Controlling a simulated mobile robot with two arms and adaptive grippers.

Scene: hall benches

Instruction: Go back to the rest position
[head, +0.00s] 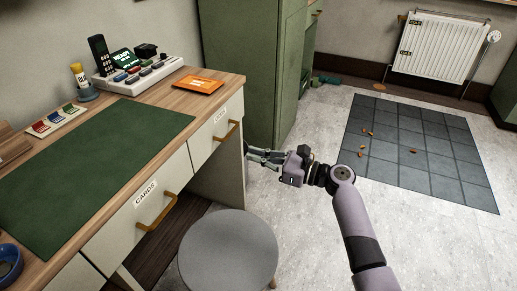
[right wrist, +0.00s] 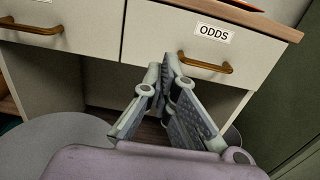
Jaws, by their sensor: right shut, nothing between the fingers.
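My right gripper (head: 252,154) is in the head view, reaching left towards the desk's right end, beside the drawer front. In the right wrist view its fingers (right wrist: 163,72) are together with nothing between them. They appear in front of the ODDS drawer (right wrist: 210,38) and apart from its brass handle (right wrist: 205,62), as far as the view shows. My left gripper is in neither view.
A round grey stool (head: 228,250) stands before the wooden desk (head: 215,86). A green cabinet (head: 240,60) rises behind the gripper. A dark tiled mat (head: 420,150) with several small orange-brown bits lies right. Pale floor (head: 310,230) between stool and arm is clear.

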